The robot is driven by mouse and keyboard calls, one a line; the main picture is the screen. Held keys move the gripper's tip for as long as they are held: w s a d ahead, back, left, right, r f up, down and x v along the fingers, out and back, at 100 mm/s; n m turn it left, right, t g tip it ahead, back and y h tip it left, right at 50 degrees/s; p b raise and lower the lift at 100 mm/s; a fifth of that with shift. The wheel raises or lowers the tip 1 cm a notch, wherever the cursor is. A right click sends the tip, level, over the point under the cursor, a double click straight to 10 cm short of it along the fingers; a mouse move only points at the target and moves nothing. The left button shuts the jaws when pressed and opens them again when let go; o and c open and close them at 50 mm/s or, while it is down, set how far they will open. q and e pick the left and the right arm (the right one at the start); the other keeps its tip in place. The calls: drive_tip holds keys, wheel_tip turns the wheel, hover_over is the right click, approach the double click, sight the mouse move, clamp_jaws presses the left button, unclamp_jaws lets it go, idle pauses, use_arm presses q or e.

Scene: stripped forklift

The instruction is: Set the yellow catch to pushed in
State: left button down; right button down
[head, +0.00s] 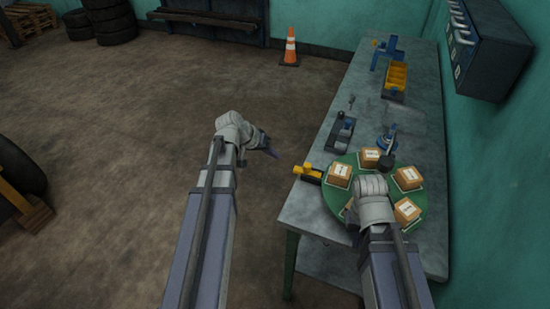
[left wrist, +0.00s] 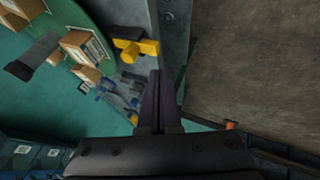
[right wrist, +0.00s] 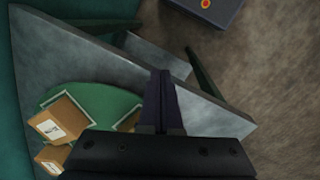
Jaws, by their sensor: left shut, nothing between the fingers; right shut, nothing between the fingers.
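The yellow catch (head: 309,173) sits on the left edge of the workbench, beside the green turntable (head: 430,198). In the left wrist view the catch (left wrist: 137,48) shows as a yellow piece with a dark block, just left of and beyond my fingertips. My left gripper (head: 272,154) is shut and empty, off the bench's left edge, apart from the catch. My right gripper (right wrist: 163,75) is shut and empty, above the near side of the turntable; in the head view its fingers are partly hidden by its own wrist. Whether the catch is in or out is hard to tell.
Several cardboard boxes (head: 408,178) stand on the turntable. The grey workbench (head: 300,212) holds a blue-based tool (head: 386,143), a yellow bin (head: 396,76) and other tools further back. A cabinet (head: 487,45) hangs on the right wall.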

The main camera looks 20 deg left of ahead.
sight(306, 167)
use_arm(q)
drive_tip(key=w+d+f+b, duration=0.2)
drive_tip(key=d+f+b, duration=0.1)
drive_tip(key=w+d+f+b, duration=0.1)
drive_tip(key=d+f, duration=0.1)
drive_tip(key=shift+w+d+f, duration=0.2)
drive_tip(key=shift+d, duration=0.05)
drive_tip(key=shift+w+d, duration=0.15)
drive_tip(key=shift+d, duration=0.45)
drive_tip(key=shift+d, duration=1.6)
